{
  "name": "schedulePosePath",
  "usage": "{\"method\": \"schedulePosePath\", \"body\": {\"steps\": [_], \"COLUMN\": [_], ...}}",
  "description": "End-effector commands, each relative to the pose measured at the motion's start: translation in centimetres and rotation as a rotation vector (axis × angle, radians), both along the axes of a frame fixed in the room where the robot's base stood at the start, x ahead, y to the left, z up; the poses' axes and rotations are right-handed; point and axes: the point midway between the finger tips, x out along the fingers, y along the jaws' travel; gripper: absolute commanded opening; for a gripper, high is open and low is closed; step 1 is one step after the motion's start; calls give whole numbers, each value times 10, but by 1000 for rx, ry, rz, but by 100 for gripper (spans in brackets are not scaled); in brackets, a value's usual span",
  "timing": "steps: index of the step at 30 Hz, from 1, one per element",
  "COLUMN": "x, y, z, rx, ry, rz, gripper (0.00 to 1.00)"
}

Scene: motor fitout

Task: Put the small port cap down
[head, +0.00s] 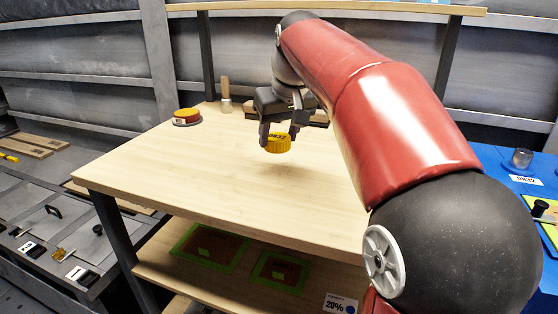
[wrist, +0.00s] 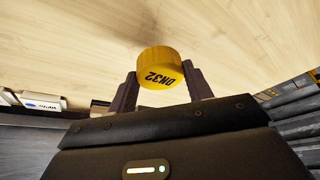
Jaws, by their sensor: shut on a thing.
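The small port cap (head: 278,144) is yellow with a ribbed side and dark lettering. In the wrist view the cap (wrist: 158,68) shows the marking DN32. My gripper (head: 278,136) is shut on the cap, with one finger on each side of it. In the wrist view my gripper (wrist: 160,88) holds the cap against a background of pale wood. The cap is over the wooden table top (head: 190,165); I cannot tell whether it touches the surface.
A red and yellow round piece (head: 187,116) sits at the table's far left. A wooden-handled tool (head: 225,95) stands at the back edge. A blue surface (head: 500,165) at right holds a grey cylinder (head: 521,158). The table's front and left are clear.

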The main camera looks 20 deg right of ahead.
Motion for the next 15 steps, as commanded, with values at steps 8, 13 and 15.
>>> {"method": "schedulePosePath", "body": {"steps": [8,13,15], "x": [0,0,0], "y": [0,0,0], "z": [-30,-53,-56], "rx": [0,0,-1], "ry": [1,1,0], "rz": [0,0,0], "gripper": [26,26,26]}}
